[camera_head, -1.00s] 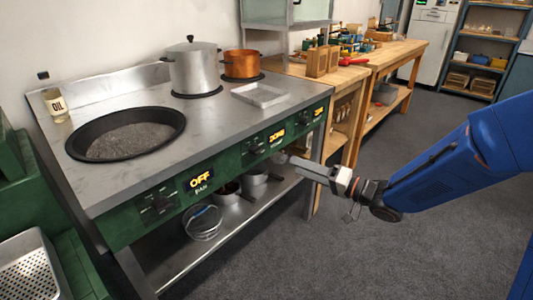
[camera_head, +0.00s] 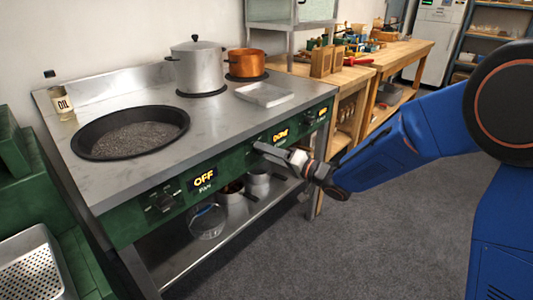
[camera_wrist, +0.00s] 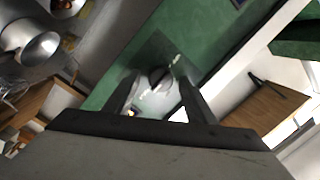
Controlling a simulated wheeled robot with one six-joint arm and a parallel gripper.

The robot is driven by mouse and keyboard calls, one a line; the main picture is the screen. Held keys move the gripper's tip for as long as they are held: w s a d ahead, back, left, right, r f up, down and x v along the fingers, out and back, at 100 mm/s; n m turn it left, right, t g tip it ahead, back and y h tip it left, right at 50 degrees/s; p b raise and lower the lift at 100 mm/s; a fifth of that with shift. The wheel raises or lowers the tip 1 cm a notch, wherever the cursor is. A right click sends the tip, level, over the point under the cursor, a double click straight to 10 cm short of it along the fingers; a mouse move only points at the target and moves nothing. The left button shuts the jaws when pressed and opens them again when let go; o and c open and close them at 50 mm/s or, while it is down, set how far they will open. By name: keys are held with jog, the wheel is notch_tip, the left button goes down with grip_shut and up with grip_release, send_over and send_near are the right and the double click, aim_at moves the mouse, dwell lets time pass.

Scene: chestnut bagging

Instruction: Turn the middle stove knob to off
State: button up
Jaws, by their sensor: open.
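The stove has a grey metal top (camera_head: 215,115) and a green front panel (camera_head: 130,222). A left knob (camera_head: 160,203) sits beside a lit display (camera_head: 204,178) reading OFF. A middle display (camera_head: 280,134) is lit yellow and seems to read DONE. My gripper (camera_head: 258,149) is at the panel just left of this display and hides the middle knob in the head view. In the wrist view, a round knob (camera_wrist: 158,77) shows between the open fingers of my gripper (camera_wrist: 158,90). I cannot tell whether the fingers touch it.
A black pan (camera_head: 130,135), a silver pot (camera_head: 198,66), a copper pot (camera_head: 246,64) and a shallow tray (camera_head: 264,95) are on the stove top. Pots stand on the lower shelf (camera_head: 225,236). A wooden bench (camera_head: 345,80) is to the right. The floor in front is clear.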

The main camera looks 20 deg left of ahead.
jog(key=shift+a, duration=0.1)
jog(key=c, duration=1)
jog(key=shift+c, duration=0.2)
